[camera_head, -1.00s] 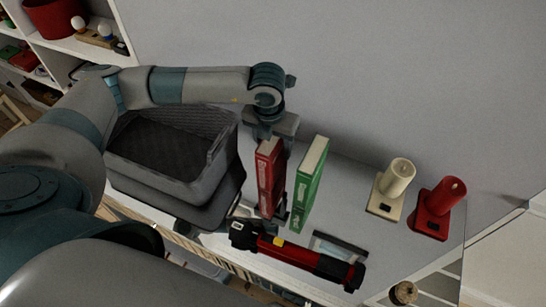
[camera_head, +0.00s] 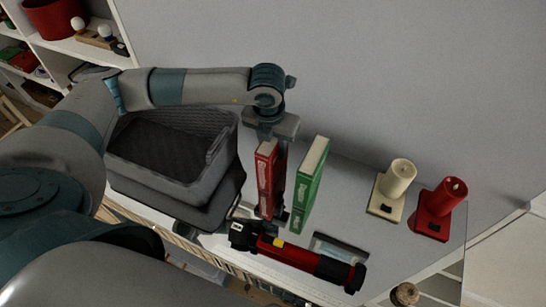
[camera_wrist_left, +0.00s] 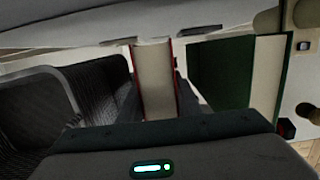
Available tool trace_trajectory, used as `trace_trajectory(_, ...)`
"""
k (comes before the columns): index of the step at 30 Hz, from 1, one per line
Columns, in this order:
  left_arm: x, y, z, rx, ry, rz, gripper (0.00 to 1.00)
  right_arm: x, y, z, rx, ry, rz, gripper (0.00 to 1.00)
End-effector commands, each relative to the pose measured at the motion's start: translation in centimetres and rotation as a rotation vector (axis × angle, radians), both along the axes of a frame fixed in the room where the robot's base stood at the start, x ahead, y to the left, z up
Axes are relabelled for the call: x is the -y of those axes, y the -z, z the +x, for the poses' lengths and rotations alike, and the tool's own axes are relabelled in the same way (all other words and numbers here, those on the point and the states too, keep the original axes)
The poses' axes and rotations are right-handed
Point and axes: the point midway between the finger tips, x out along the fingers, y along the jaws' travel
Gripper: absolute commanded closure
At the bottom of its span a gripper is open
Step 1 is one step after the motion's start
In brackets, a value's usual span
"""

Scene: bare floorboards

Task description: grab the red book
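The red book (camera_head: 266,182) stands upright on the white shelf top, just left of the green book. In the left wrist view the red book (camera_wrist_left: 154,80) shows its pale page edge between red covers. My left gripper (camera_head: 276,165) reaches down over it from above. In the left wrist view, my left gripper (camera_wrist_left: 158,100) has one finger on each side of the book, close against the covers, and looks shut on it. The book's base still appears to rest on the surface. My right gripper is not in view.
The green book (camera_head: 309,186) stands close at right, with a narrow gap. A dark grey basket (camera_head: 170,165) is at left. A red and black torch-like object (camera_head: 300,260) lies in front. A wall is behind.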

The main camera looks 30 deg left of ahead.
Motion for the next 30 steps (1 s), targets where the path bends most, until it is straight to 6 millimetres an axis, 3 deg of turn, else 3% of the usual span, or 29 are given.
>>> trace_trajectory(18,0.0,-1.0,0.2,0.005,-0.001,-0.002,1.00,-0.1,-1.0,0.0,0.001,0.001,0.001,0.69)
trace_trajectory(30,0.0,-7.6,0.2,0.007,0.000,-0.002,1.00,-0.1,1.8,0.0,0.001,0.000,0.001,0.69)
